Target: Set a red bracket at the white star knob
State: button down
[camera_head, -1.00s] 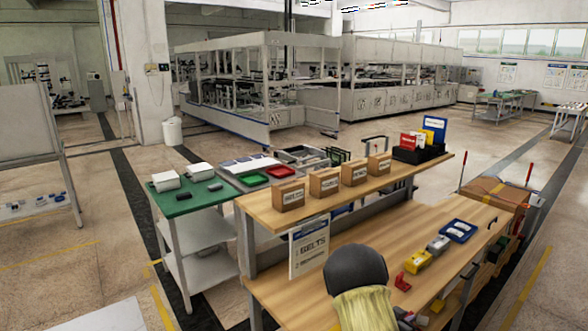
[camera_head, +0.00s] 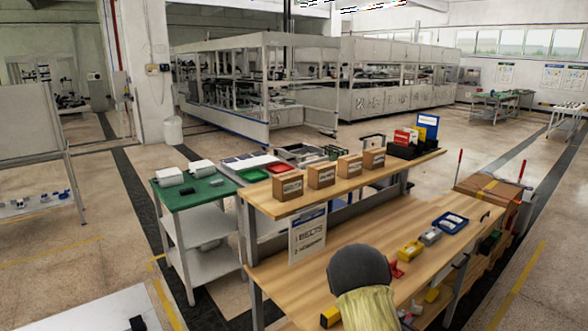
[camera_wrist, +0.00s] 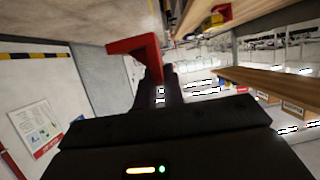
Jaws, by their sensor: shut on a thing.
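My gripper (camera_wrist: 158,84) is shut on a red bracket (camera_wrist: 135,47) in the wrist view. In the head view, my arm hides the gripper and the held bracket. Another red piece (camera_head: 397,269), likely a second bracket, lies on the wooden bench (camera_head: 345,258) beside a yellow bin (camera_head: 411,250). I cannot make out a white star knob in either view.
A raised shelf (camera_head: 335,186) bears several cardboard boxes (camera_head: 348,166) and a black organiser. A sign (camera_head: 307,236) hangs below it.

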jog(key=shift+w+a+f+n+y, duration=0.1)
jog(key=shift+a+f+n+y, duration=0.2)
jog(key=shift+f, duration=0.05)
jog(key=s+a+f+n+t+y, duration=0.2)
jog(key=s+a+f+n+y, duration=0.2)
jog(key=a, duration=0.4)
jog(key=s+a+f+n+t+y, duration=0.2)
jog(key=s+a+f+n+y, duration=0.2)
jog(key=a, duration=0.3)
jog(key=shift+a+n+t+y, duration=0.4)
jog(key=shift+n+y, duration=0.2)
jog(key=shift+y, duration=0.3)
jog(key=s+f, duration=0.6)
jog(key=f, duration=0.5)
jog(key=shift+w+d, duration=0.15)
jog(key=shift+d, duration=0.05)
